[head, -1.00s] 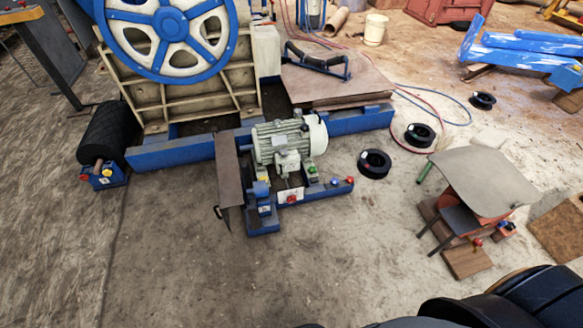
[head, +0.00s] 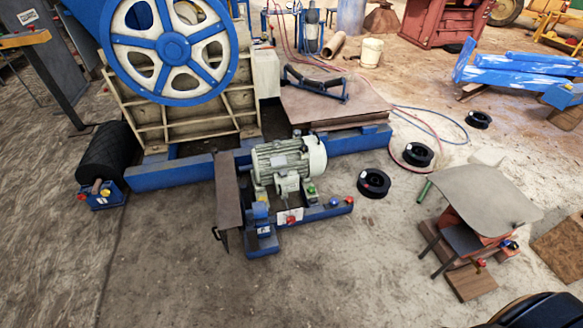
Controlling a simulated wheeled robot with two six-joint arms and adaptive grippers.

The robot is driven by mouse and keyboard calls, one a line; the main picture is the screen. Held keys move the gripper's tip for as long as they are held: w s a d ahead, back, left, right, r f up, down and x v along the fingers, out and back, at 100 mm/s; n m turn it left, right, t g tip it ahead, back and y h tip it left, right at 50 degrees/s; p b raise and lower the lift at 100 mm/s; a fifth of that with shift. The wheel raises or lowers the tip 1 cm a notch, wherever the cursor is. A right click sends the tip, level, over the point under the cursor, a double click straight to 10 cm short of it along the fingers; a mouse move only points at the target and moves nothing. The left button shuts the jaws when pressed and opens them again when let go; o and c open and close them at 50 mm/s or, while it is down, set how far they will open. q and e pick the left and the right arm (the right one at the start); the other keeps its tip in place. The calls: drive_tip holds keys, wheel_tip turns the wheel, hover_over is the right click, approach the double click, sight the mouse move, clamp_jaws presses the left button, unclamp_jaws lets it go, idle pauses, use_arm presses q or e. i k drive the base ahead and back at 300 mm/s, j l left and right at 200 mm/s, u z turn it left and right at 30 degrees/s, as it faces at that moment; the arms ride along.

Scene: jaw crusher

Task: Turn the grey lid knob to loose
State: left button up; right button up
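I cannot pick out a grey lid knob in the head view. A pale grey-green motor (head: 284,160) sits on a blue base frame (head: 325,212) in front of the crusher. Small coloured knobs are around it: a yellow one (head: 261,198), a green one (head: 311,190) and red ones, one on a white plate (head: 289,216). More small red and blue knobs (head: 508,244) are under the sheet-topped stand at right. Neither of my grippers is in view.
The crusher with its blue flywheel (head: 170,45) stands behind the motor. A black roller (head: 105,158) is at left. Black rings (head: 374,183) and hoses lie on the floor at right. The sheet-topped stand (head: 485,195) is at right. The front floor (head: 230,290) is mostly clear.

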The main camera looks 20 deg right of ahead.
sight(283, 172)
drive_tip(key=i+l+u, duration=0.2)
drive_tip(key=i+l, duration=0.15)
drive_tip(key=i+l+u, duration=0.25)
drive_tip(key=i+l, duration=0.2)
drive_tip(key=i+l+u, duration=0.2)
drive_tip(key=i+l, duration=0.25)
drive_tip(key=i+l+u, duration=0.2)
drive_tip(key=l, duration=0.4)
drive_tip(key=i+j, duration=0.05)
drive_tip(key=i, duration=0.05)
